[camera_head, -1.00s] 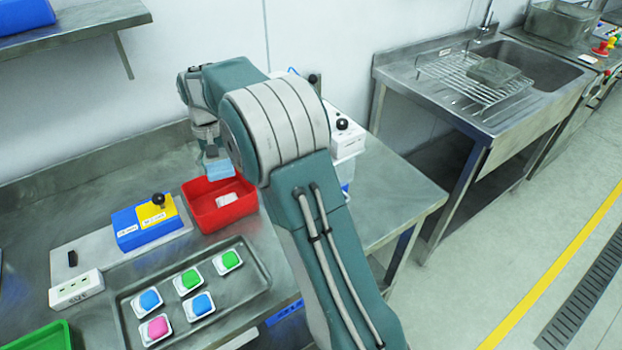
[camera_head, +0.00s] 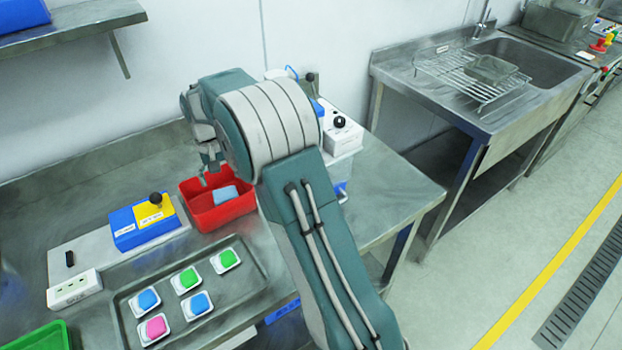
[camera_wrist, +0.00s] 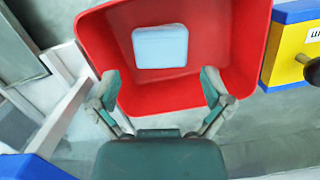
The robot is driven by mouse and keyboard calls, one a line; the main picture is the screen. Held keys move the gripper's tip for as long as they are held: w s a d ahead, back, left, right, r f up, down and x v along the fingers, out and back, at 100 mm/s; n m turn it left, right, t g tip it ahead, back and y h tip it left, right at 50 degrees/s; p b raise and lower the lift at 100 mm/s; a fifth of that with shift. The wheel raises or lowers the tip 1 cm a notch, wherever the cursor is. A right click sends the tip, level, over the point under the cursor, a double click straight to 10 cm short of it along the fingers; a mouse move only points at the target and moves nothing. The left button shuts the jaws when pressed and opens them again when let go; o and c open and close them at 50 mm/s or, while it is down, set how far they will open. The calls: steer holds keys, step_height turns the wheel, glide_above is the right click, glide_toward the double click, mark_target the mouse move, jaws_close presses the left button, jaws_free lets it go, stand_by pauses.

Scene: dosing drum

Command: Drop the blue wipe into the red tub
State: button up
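The blue wipe (camera_head: 225,195) lies inside the red tub (camera_head: 194,212), on its floor. In the wrist view the wipe (camera_wrist: 160,47) shows as a pale blue rounded square against the red tub (camera_wrist: 255,40). My gripper (camera_head: 207,172) is above the tub's back-left part in the head view. In the wrist view my gripper (camera_wrist: 161,88) has its two fingers spread wide, with nothing between them, and the wipe lies apart from them.
A blue and yellow box (camera_head: 145,224) with a black knob stands left of the tub. A metal tray (camera_head: 235,290) with several coloured pads in white dishes lies in front. A white box (camera_head: 341,140) stands right of my arm. A sink (camera_head: 540,66) is at the back right.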

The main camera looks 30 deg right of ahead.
step_height(320, 180, up, 12)
steer(key=w, duration=0.2)
steer(key=shift+d+f, duration=0.15)
stand_by(0.6)
